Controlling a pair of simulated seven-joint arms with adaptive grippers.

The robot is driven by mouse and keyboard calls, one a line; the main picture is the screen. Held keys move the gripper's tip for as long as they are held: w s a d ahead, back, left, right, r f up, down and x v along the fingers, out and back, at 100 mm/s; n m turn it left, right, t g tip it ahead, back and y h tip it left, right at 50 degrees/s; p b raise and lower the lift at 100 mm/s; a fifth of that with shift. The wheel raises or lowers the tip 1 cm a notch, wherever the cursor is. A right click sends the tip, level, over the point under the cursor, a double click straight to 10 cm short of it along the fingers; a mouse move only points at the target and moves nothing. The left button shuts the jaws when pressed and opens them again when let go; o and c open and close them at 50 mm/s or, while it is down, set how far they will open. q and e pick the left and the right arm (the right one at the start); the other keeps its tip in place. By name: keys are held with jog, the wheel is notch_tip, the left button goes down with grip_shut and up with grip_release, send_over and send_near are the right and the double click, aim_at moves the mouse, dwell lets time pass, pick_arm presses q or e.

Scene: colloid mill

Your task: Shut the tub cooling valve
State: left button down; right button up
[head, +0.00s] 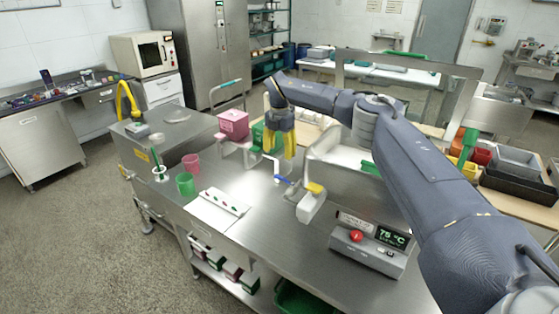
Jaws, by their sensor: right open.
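A small valve with a blue lever (284,181) sits on a thin white pipe near the middle of the steel bench. A yellow handle (315,187) on a pale block stands just right of it. The picture does not label which one is the tub cooling valve. My right gripper (281,151), with yellow fingers pointing down, is open behind and above the blue lever, apart from it as far as I can tell. A green thing (258,136) is partly hidden beside its fingers. My left gripper is out of view.
A control box (369,245) with a red button and a 75 °C display stands at the bench's front right. A white panel (223,201), green cup (186,184) and pink cup (191,164) are left. A pink box (234,123) stands behind. Bare steel lies in front.

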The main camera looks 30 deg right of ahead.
jog(key=shift+r, duration=0.7)
jog(key=shift+c, duration=0.4)
